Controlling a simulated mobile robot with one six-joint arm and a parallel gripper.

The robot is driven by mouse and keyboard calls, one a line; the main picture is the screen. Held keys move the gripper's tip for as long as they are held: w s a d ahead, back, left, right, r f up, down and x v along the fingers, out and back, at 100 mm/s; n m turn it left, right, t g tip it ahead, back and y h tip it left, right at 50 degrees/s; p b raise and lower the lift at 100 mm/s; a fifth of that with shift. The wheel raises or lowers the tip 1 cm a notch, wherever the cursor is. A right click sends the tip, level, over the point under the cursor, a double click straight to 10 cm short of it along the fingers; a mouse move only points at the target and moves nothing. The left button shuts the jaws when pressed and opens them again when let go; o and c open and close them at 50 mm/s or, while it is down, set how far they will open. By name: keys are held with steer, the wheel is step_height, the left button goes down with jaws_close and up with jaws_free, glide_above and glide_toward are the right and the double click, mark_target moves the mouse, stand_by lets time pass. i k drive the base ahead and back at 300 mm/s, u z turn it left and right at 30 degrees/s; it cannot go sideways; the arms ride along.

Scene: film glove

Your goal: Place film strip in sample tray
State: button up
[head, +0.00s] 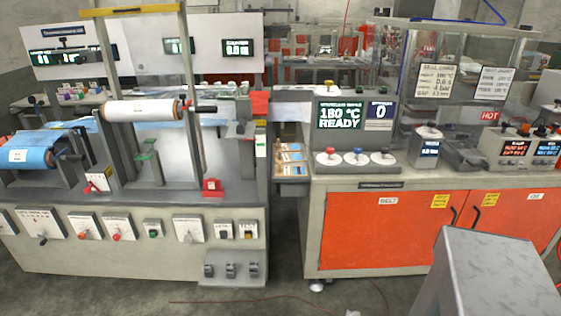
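A blue film roll (30,155) sits at the far left. No separate loose film strip can be made out. My gripper is not in view.
The left machine (130,245) has knobs and switches along its front. The orange-fronted bench (375,230) carries a "180 °C READY" display (339,115) and several knobbed weights. A grey textured metal shape (495,275) fills the lower right. Bare floor shows between, with a thin red cable.

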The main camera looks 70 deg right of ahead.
mark_target(465, 150)
steer(key=u, duration=0.15)
steer(key=k, duration=0.15)
steer(key=u, duration=2.4)
steer(key=k, duration=1.55)
steer(key=z, duration=0.55)
steer(key=k, duration=0.45)
steer(key=z, duration=0.2)
steer(key=i, duration=0.15)
steer(key=z, duration=0.1)
